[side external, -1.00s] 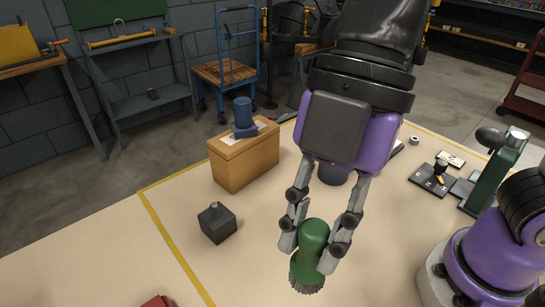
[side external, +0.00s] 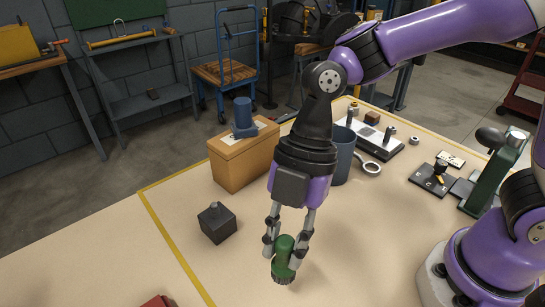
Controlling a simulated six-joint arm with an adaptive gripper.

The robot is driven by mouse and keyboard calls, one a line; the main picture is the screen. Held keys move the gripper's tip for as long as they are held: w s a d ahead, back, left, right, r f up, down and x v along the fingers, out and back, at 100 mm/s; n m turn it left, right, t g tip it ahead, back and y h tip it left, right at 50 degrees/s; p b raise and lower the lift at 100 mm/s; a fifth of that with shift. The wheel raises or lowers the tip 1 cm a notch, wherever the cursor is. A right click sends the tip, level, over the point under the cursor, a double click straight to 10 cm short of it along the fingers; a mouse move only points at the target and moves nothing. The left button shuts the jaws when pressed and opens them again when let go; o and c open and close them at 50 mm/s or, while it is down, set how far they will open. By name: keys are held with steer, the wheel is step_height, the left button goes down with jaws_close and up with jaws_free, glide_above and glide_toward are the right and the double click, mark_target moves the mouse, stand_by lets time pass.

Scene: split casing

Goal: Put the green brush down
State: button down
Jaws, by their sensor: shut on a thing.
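The green brush (side external: 284,256) is upright in my gripper (side external: 286,252), with its dark bristles pointing down. My gripper is shut on the brush's rounded green handle, one finger on each side. The bristles are at or just above the tan table top (side external: 350,250); I cannot tell whether they touch it. The brush is right of the yellow line on the table.
A dark block with a knob (side external: 217,222) sits to the left. A wooden box with a blue part on top (side external: 243,158) stands behind it. A grey-blue cup (side external: 342,155), a ring-ended tool (side external: 369,167) and a fixture plate (side external: 375,138) are behind right.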

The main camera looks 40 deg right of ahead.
mark_target(277, 251)
steer(key=shift+w+d+f, duration=0.2)
steer(key=shift+w+f, duration=0.3)
steer(key=shift+w, duration=0.1)
steer(key=shift+w+d+f, duration=0.2)
steer(key=shift+w+f, duration=0.3)
steer(key=shift+w, duration=0.05)
steer(key=shift+f, duration=1.75)
steer(key=c, duration=0.7)
jaws_free()
steer(key=shift+f, duration=0.15)
